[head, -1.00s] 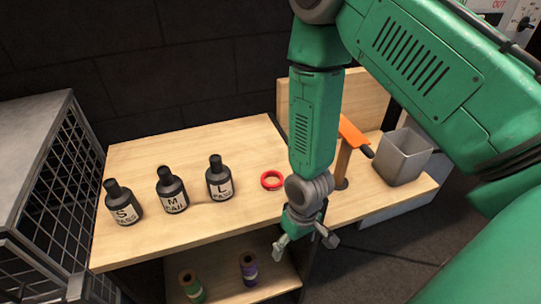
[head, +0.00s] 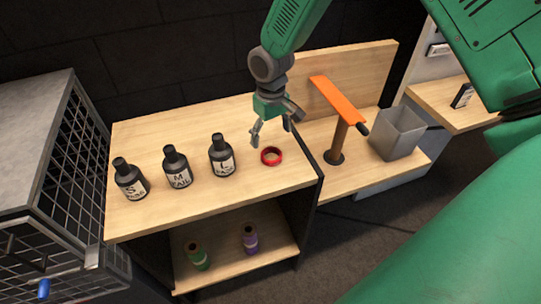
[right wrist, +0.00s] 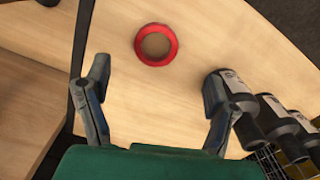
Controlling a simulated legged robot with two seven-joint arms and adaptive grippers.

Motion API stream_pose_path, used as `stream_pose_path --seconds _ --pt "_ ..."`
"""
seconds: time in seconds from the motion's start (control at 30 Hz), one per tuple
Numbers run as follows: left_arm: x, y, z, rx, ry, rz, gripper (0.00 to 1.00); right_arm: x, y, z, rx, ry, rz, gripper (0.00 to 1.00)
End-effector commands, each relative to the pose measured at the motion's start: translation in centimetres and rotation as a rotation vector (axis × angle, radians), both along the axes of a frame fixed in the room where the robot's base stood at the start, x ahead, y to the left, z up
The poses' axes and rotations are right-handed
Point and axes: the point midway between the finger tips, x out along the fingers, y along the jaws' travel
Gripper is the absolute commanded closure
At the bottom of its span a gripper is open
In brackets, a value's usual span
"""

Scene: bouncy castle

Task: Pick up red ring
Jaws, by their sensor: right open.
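A red ring (head: 271,156) lies flat on the wooden shelf top, right of the bottle marked L. In the right wrist view the red ring (right wrist: 156,29) lies beyond the fingertips, roughly centred between them. My right gripper (head: 270,136) is open and empty, pointing down just above and behind the ring in the head view. Its two spread fingers also show in the right wrist view (right wrist: 158,75). The ring is not between the fingers. My left gripper is not in view.
Three dark bottles marked S (head: 131,180), M (head: 177,167) and L (head: 222,156) stand left of the ring. An orange-topped stand (head: 340,125) and a grey bin (head: 397,134) are to the right. A wire cage (head: 50,190) borders the left. Two spools sit on the lower shelf.

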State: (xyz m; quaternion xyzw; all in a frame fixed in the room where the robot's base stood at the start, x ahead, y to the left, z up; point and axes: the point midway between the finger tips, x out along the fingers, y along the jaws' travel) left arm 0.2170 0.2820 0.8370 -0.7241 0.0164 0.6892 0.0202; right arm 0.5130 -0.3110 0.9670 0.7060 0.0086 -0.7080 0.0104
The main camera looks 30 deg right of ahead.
Motion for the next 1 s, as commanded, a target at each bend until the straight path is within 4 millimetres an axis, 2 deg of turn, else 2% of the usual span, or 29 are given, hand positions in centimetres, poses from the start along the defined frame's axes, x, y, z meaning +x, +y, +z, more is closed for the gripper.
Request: stream_pose_path --seconds 0.1,0.37,0.7,0.97,1.0 --pt "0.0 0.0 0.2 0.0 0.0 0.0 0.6 -0.1 -0.1 -2.1 0.001 0.002 0.0 0.23" --pt "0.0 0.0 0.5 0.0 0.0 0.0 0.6 0.0 -0.2 -4.0 0.002 -0.001 -0.001 0.23" --pt "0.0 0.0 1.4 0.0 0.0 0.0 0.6 0.4 -0.3 -8.3 0.001 0.0 0.0 0.23" --pt "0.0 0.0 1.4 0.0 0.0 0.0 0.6 0.4 -0.3 -8.6 0.002 -0.003 0.0 0.23" --pt "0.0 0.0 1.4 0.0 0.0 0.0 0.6 0.4 -0.3 -8.6 0.002 -0.003 -0.001 0.33"
